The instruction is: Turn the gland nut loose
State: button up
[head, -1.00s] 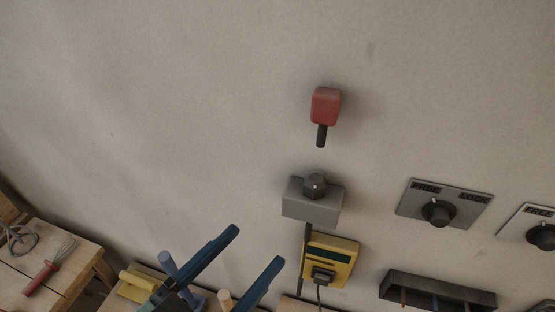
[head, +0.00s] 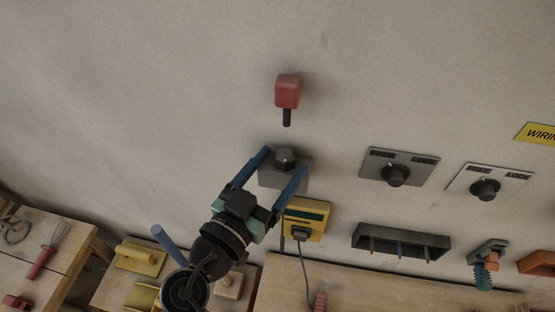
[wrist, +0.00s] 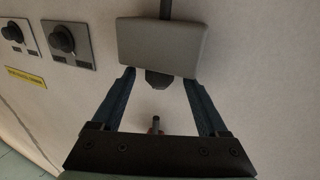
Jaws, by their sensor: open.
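The gland nut (head: 285,156) is a dark grey hex nut on top of a grey box (head: 268,178) fixed to the wall. In the wrist view the nut (wrist: 158,80) shows at the edge of the box (wrist: 160,45), between my fingertips. My gripper (head: 284,162) is open, with one blue finger on each side of the nut in the head view. In the wrist view my gripper (wrist: 159,77) has clear gaps between each finger and the nut. The fingertips are close to the box; I cannot tell whether they touch it.
A red block with a dark stem (head: 287,92) is on the wall above the nut. A yellow device (head: 306,218) with a cable sits below the box. Two knob panels (head: 399,168) (head: 490,181) are to the right. Wooden benches with tools stand below.

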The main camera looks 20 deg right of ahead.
grip_shut()
dwell(0.4)
